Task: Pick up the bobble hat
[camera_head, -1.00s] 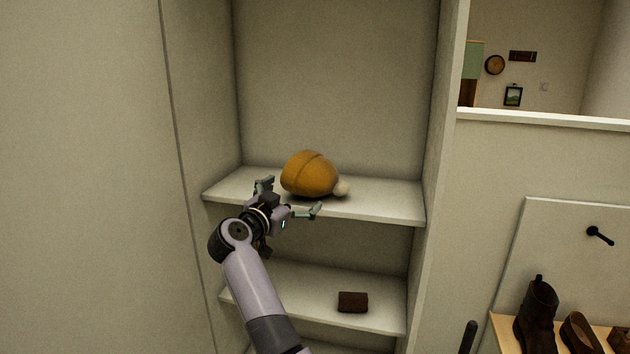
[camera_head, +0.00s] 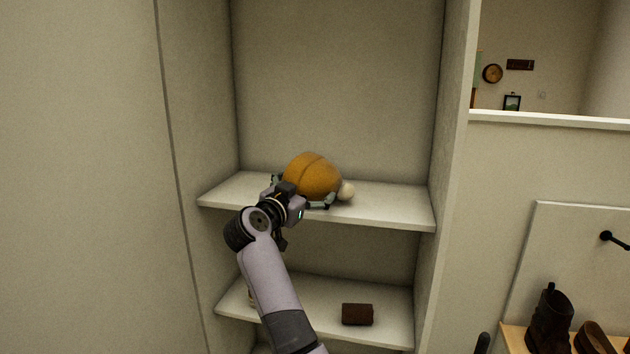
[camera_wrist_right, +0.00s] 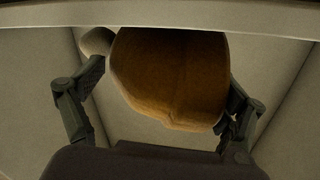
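The bobble hat (camera_head: 312,175) is orange-brown with a pale pompom (camera_head: 346,191) on its right side. It lies on the upper shelf (camera_head: 390,207) of an open cupboard. My right gripper (camera_head: 304,192) is at the shelf's front edge, with its fingers spread on either side of the hat. In the right wrist view the hat (camera_wrist_right: 170,75) sits between the two open fingers, and the pompom (camera_wrist_right: 97,41) is beside the left one. Whether either finger touches the hat is not clear. My left gripper is not in view.
A lower shelf (camera_head: 390,328) holds a small dark brown item (camera_head: 357,314). Cupboard walls stand at both sides of the shelves. Dark boots (camera_head: 549,322) stand on a wooden rack at the lower right. The upper shelf is clear right of the hat.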

